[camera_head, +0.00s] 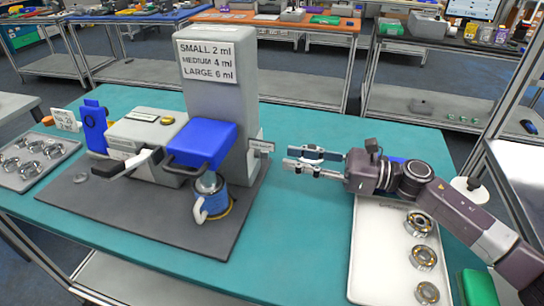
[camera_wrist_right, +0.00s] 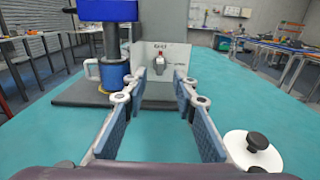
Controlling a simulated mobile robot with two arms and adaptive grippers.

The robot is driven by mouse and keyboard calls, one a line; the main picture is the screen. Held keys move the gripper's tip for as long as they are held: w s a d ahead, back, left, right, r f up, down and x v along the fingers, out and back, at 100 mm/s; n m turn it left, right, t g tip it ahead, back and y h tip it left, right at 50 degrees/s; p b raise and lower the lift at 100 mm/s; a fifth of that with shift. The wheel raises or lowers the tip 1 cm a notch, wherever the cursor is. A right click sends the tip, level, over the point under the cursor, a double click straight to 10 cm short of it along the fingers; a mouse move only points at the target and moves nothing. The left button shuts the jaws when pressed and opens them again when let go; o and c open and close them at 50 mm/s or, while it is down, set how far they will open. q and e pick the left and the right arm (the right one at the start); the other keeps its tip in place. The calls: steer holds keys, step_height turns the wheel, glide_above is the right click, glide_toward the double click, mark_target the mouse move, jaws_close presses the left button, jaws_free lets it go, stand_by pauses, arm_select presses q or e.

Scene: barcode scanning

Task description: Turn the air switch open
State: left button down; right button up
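The grey dispensing machine (camera_head: 215,105) stands on a dark base plate on the teal table. On its right side, a small labelled panel carries the air switch (camera_head: 263,147). In the right wrist view the switch (camera_wrist_right: 160,62) is a small grey and red lever on a white plate, straight ahead between the fingers. My right gripper (camera_head: 288,159) reaches in from the right, just short of the switch and apart from it. Its fingers (camera_wrist_right: 159,84) are spread with nothing between them. My left gripper is not in view.
A blue mug (camera_head: 211,196) stands under the machine's blue head (camera_head: 202,144). A white tray (camera_head: 375,240) with several bearings lies at the right, and another tray (camera_head: 62,160) at the far left. A white disc with a black knob (camera_wrist_right: 252,150) is right of the gripper.

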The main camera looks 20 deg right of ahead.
mark_target(262, 153)
steer(key=p+x, duration=0.1)
steer(key=x, duration=0.5)
steer(key=shift+p, duration=0.4)
steer(key=shift+w, duration=0.1)
jaws_close()
